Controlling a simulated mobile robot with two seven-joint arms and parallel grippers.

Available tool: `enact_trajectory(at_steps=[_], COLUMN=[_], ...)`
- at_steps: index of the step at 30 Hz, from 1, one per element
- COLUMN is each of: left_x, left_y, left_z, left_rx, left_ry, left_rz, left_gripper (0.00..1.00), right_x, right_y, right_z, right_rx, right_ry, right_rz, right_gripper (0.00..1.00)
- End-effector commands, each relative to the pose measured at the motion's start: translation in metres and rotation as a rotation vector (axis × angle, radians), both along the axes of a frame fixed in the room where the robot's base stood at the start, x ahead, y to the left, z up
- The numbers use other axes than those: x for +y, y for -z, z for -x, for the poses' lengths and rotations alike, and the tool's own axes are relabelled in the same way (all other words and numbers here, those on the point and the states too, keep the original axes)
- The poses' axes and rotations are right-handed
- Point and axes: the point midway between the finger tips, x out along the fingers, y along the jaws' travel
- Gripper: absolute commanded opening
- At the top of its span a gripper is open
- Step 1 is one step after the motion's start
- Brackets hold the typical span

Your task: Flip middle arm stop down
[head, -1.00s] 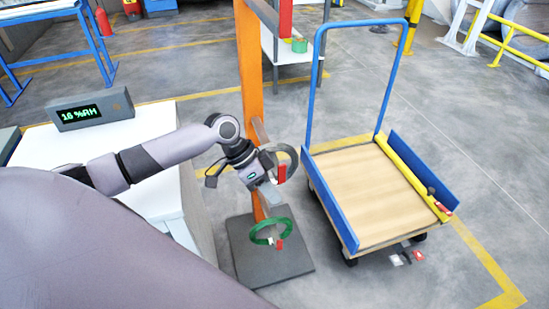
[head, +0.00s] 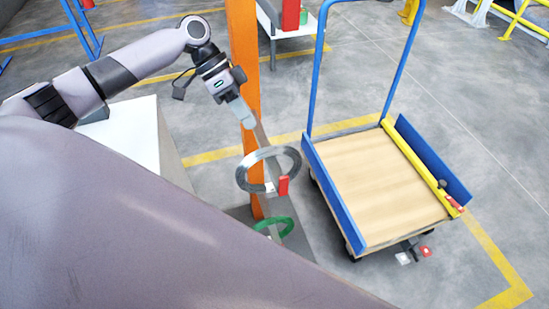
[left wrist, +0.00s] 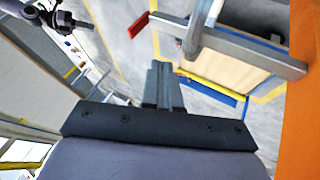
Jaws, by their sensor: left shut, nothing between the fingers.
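The middle arm (head: 262,140) is a grey bar on the orange post (head: 243,60), with a red stop (head: 283,185) at its free end. A grey coil (head: 243,172) hangs around this arm. In the left wrist view the bar (left wrist: 260,52) crosses the upper right, with the red stop (left wrist: 138,25) at its end; I cannot tell whether the stop is up or down. My left gripper (head: 246,118) is shut and empty, close to the post and above the coil. Its fingers (left wrist: 163,85) point toward the bar, apart from the stop. My right gripper is not in view.
A green coil (head: 288,226) hangs lower on the post. A red block (head: 291,15) shows higher up. A blue-framed cart (head: 330,195) with a wooden deck stands to the right. A white table (head: 140,135) is at left. My own grey body covers the lower left.

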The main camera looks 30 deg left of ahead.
Motion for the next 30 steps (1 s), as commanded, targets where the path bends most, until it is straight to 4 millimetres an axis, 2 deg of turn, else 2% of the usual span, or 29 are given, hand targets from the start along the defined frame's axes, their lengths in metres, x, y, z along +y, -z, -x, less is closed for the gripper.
enact_trajectory(at_steps=[7,11,24,30], left_x=[-0.001,-0.009,-0.063,-0.081], left_y=[0.002,0.011,0.082,0.079], left_z=[0.000,0.001,0.004,0.022], left_rx=[0.000,0.002,0.002,0.001], left_ry=[0.000,0.001,0.003,0.002], left_rz=[0.000,0.001,0.001,-0.001], left_gripper=[0.00,0.00,0.00,0.00], right_x=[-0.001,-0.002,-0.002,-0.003], right_y=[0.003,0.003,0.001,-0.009], right_z=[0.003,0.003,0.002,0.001], right_rx=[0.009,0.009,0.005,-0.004], right_ry=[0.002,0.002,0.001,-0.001], right_rz=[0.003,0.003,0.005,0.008], right_gripper=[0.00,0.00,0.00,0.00])
